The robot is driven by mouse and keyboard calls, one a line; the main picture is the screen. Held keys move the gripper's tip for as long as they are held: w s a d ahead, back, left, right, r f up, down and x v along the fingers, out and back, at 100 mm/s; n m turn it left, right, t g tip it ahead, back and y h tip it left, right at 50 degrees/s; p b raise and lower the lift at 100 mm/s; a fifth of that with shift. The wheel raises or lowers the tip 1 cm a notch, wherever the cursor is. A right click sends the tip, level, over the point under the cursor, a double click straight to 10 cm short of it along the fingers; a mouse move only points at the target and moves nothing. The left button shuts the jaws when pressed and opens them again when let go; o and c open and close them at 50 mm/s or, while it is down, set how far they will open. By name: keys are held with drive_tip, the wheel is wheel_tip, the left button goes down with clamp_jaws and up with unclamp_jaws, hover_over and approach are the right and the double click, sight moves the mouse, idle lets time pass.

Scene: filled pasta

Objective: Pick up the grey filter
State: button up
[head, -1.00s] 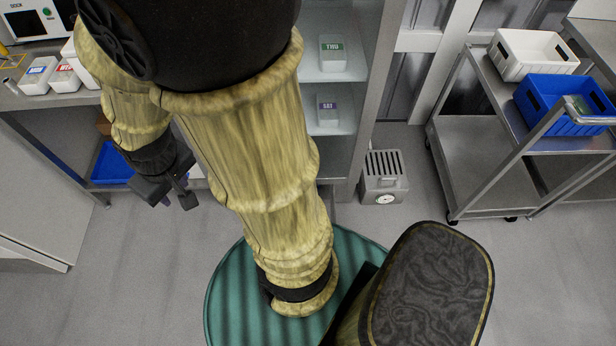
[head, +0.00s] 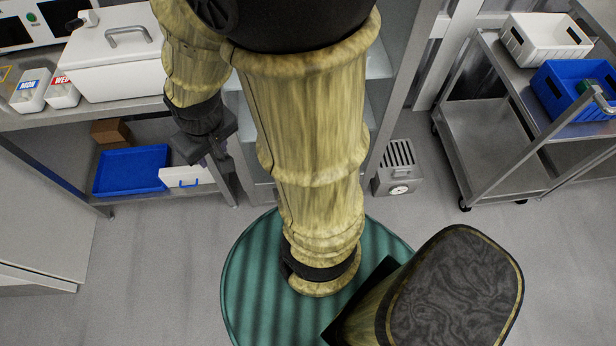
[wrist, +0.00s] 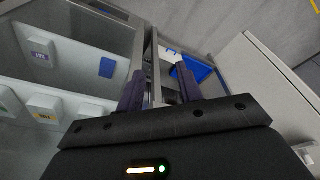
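I cannot surely pick out a grey filter in either view. A grey slatted box with a round dial (head: 398,168) stands on the floor right of the shelf cabinet in the head view; I cannot tell if it is the filter. My gripper (head: 207,160) points down in front of the lower counter shelf, left of that box and well apart from it. In the wrist view my gripper (wrist: 160,88) has its two dark fingers spread, with nothing between them that it holds.
A blue tray (head: 130,171), a brown box (head: 110,131) and a white box with a blue handle (head: 189,181) are on the lower shelf. A white lidded box (head: 110,60) stands on the counter. A steel trolley (head: 490,140) is at right. Floor in front is clear.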

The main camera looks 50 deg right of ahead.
drive_tip(key=w+d+f+m+t+b, duration=0.1)
drive_tip(key=w+d+f+m+b, duration=0.2)
drive_tip(key=d+f+b, duration=0.75)
drive_tip(key=w+d+f+m+b, duration=0.25)
drive_tip(key=f+b, duration=0.35)
drive_tip(key=f, duration=1)
drive_tip(key=w+d+f+m+t+b, duration=0.1)
drive_tip(key=w+d+f+m+b, duration=0.2)
drive_tip(key=d+f+b, duration=0.8)
drive_tip(key=s+d+f+m+t+h+b, duration=0.1)
drive_tip(key=f+m+b, duration=0.4)
drive_tip(key=f, duration=1)
drive_tip(key=s+d+f+m+t+h+b, duration=0.1)
drive_tip(key=s+d+f+m+t+b, duration=0.2)
drive_tip(key=f+b, duration=0.8)
drive_tip(key=s+d+f+m+t+b, duration=0.2)
drive_tip(key=d+f+m+b, duration=0.5)
drive_tip(key=f, duration=1.4)
drive_tip(key=shift+s+d+f+t+h+b, duration=0.2)
drive_tip(key=shift+s+t+h+b, duration=0.25)
drive_tip(key=shift+s, duration=0.4)
drive_tip(key=b+x, duration=0.4)
drive_tip(key=x, duration=0.2)
drive_tip(key=shift+w+f, duration=0.15)
drive_tip(key=shift+w, duration=0.15)
